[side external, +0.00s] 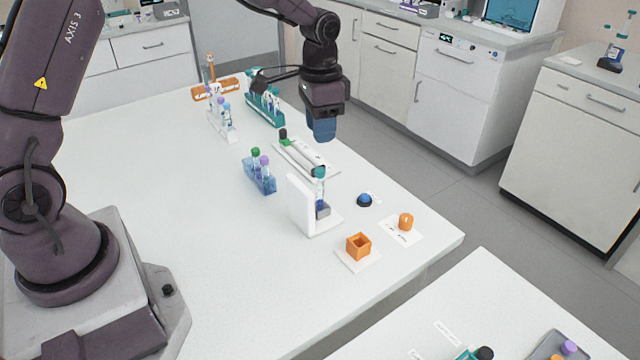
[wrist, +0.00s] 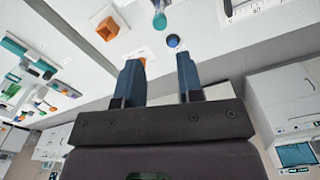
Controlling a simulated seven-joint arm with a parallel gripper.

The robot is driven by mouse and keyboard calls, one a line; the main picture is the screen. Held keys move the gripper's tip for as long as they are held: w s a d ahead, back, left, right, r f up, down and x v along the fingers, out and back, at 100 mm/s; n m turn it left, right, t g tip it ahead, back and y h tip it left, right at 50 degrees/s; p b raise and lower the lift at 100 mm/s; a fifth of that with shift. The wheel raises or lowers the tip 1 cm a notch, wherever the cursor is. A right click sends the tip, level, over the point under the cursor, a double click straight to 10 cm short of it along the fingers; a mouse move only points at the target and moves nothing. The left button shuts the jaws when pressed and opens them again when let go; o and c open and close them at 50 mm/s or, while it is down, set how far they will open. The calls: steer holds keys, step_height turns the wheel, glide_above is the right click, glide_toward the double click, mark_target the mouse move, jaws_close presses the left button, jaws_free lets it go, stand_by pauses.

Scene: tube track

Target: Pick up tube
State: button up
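Several tubes show in the side view. A teal-capped tube (side external: 320,186) stands upright at a white L-shaped holder (side external: 301,205); a teal cap (wrist: 159,18) also shows at the top of the wrist view. A green-capped tube (side external: 255,155) and a purple-capped tube (side external: 264,162) stand in a blue rack (side external: 260,180). Which tube the task means, I cannot tell. My gripper (side external: 321,135) hangs in the air beyond the holder, toward the table's far right edge. In the wrist view my gripper (wrist: 158,66) has its two blue fingers apart with nothing between them.
A white tray (side external: 305,158) holds a dark-ended cylinder. Further back are a teal rack (side external: 265,108), clear rack (side external: 223,125) and orange rack (side external: 214,90).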

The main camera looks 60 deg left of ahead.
mark_target(320, 170)
step_height(320, 170, down, 6)
steer(key=m, duration=1.7)
steer(key=shift+d+f, duration=0.15)
steer(key=shift+f, duration=3)
steer(key=c, duration=0.5)
step_height(320, 170, up, 10)
steer(key=shift+r, duration=0.1)
